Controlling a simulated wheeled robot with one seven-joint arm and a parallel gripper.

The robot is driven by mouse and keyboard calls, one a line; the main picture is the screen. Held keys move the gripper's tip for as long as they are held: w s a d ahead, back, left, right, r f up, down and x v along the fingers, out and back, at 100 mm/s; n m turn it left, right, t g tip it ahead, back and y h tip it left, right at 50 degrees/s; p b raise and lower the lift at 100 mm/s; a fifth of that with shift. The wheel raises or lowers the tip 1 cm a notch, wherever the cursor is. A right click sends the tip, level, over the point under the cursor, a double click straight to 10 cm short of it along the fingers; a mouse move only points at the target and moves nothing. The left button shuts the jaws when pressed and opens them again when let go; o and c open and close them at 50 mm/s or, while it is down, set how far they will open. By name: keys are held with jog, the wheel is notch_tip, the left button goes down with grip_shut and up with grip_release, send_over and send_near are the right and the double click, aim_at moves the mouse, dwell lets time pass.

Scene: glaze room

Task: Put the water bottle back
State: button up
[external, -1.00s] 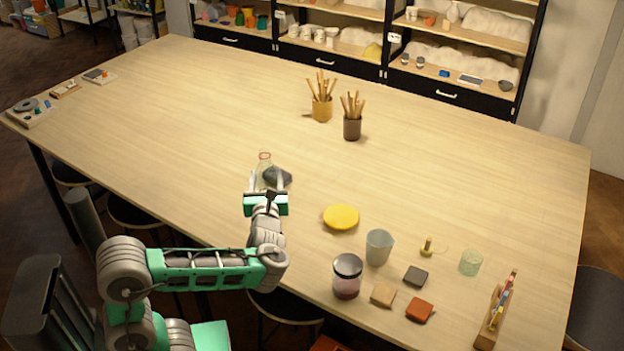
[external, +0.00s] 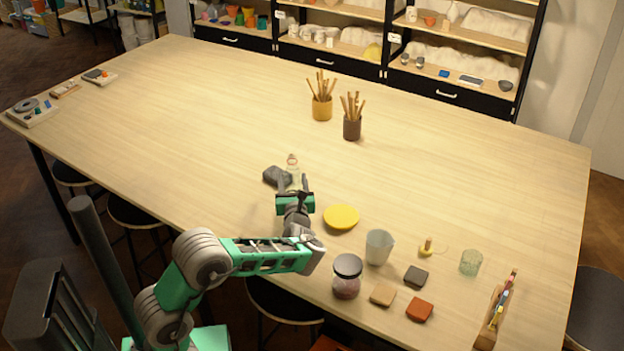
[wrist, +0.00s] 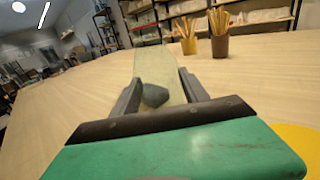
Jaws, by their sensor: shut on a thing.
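The water bottle (external: 292,170) is clear, with a reddish cap. It stands nearly upright between the fingers of my gripper (external: 294,186). In the wrist view the see-through bottle (wrist: 152,62) rises between the two dark fingers of my gripper (wrist: 158,88), which is shut on it. I cannot tell whether its base touches the table or hangs a little above it. A dark grey lump (external: 274,176) lies on the table just left of the bottle.
A yellow disc (external: 341,217) lies right of my gripper. Two pots of tools (external: 322,108) (external: 352,127) stand behind. The table's left half (external: 170,120) is mostly clear.

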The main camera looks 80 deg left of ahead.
jog(key=shift+f, duration=1.15)
jog(key=shift+f, duration=0.1)
jog(key=o, duration=1.6)
jog(key=d, duration=0.4)
jog(key=s+d, duration=0.1)
jog(key=d, duration=0.7)
jog(key=shift+s, duration=0.3)
